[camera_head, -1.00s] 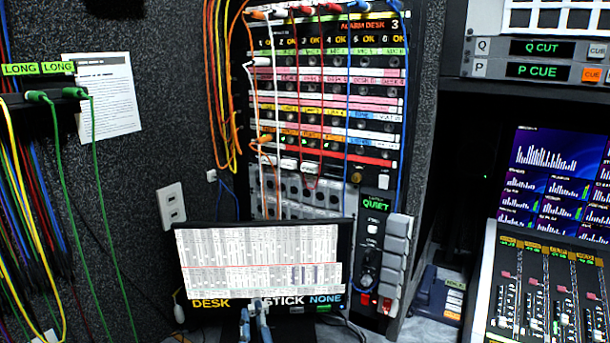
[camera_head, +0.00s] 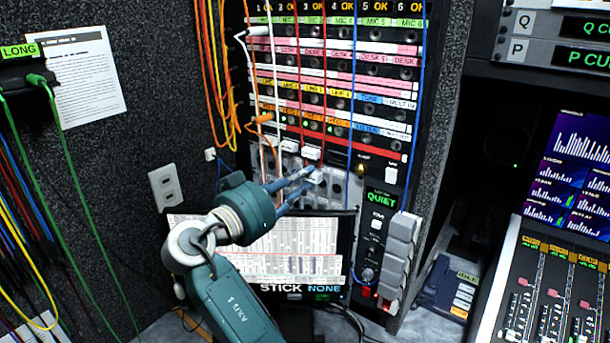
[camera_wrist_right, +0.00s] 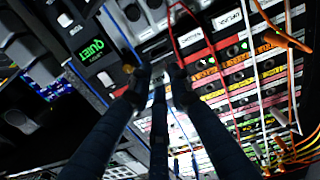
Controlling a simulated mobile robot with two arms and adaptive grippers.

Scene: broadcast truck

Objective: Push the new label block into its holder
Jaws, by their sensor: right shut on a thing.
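My right gripper (camera_head: 308,177) reaches in from below, past the monitor, with its fingertips at the grey row (camera_head: 333,190) under the rack's red strip. It is shut on a small pale block, which I take to be the new label block (camera_head: 317,177); the fingers cover much of it. Whether it touches a holder is unclear. Two white label blocks (camera_head: 311,153) sit just above it. In the right wrist view, the dark fingers (camera_wrist_right: 158,90) point at the rack near white lettered blocks (camera_wrist_right: 187,40); what they hold is hard to make out. My left gripper is out of view.
Red, white, orange and blue cables (camera_head: 348,110) hang across the rack face close to the fingers. The monitor (camera_head: 330,245) stands below, partly behind my arm. A QUIET panel (camera_head: 381,199) with switches is to the right, and a mixing console (camera_head: 550,285) stands farther right.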

